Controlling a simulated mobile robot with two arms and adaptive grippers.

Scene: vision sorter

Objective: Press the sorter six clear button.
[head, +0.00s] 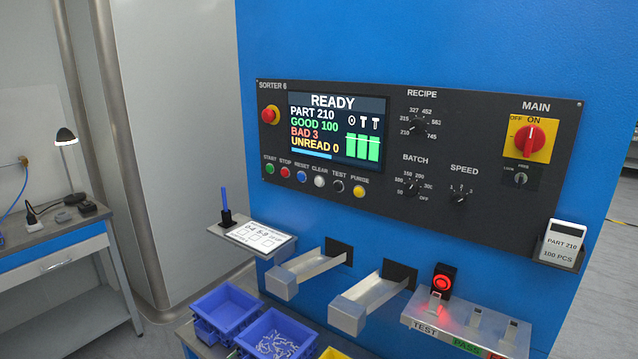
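The black SORTER 6 panel (400,210) is on the blue machine front in the head view. Its clear button (319,181) is whitish and sits under the CLEAR label, in the row below the screen. The blue reset button (302,176) is on its left and the black test button (338,187) on its right. The screen (337,128) reads READY, PART 210, GOOD 100, BAD 3, UNREAD 0. Neither of my grippers shows in this view, and nothing covers the clear button.
A small shelf with a card (262,236) and two metal chutes (308,270) jut out below the panel. Blue bins (225,310) stand lower left. A test ledge with a lit red light (442,283) juts out lower right. The space before the button row looks clear.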

